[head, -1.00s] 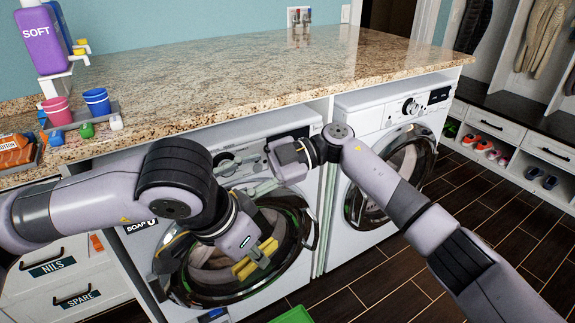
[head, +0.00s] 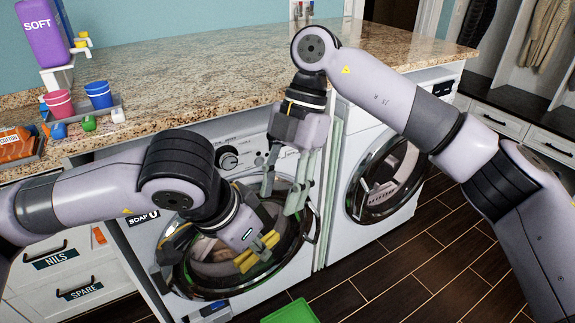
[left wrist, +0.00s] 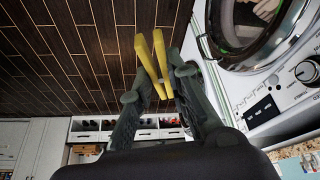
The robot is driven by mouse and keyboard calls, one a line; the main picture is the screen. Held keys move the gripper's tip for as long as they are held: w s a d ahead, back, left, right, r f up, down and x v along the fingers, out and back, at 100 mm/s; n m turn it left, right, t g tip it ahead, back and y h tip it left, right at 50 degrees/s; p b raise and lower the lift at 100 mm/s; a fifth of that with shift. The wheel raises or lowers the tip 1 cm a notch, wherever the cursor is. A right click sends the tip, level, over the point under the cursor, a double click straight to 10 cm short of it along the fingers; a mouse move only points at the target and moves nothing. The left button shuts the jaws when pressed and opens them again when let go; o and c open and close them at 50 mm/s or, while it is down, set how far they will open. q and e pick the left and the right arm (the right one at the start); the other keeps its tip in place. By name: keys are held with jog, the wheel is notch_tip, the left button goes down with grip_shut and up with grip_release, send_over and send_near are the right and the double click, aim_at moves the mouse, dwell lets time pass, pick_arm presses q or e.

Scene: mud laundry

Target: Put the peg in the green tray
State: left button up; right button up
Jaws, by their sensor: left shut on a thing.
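The yellow peg (head: 256,252) is between the fingers of my left gripper (head: 262,240), which is shut on it in front of the left machine's round door. The left wrist view shows the peg's two yellow legs (left wrist: 146,58) sticking out past the dark fingers (left wrist: 165,85). The green tray (head: 290,312) is low at the bottom edge of the head view, below and to the right of the peg, and only partly in frame. My right gripper (head: 285,190) is open and empty, fingers hanging down in front of the left machine, above and right of the peg.
Two white front-loading machines stand under a granite counter (head: 230,75). The right machine's round door (head: 388,180) is beside my right arm. Cups (head: 98,95) and a purple bottle (head: 42,30) stand on the counter's left. The dark floor (head: 440,265) at right is clear.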

jog(key=x, duration=0.6)
jog(key=shift+f, duration=0.35)
jog(key=shift+s+a, duration=0.15)
jog(key=shift+c, duration=0.4)
pick_arm(q)
jog(key=shift+o, duration=0.3)
jog(key=shift+d, duration=0.1)
pick_arm(e)
jog(key=shift+a, duration=0.1)
grip_shut()
pick_arm(q)
jog(key=o, duration=0.6)
jog(key=shift+s, duration=0.1)
jog(key=shift+c, duration=0.2)
jog(key=o, duration=0.4)
jog(key=shift+c, duration=0.2)
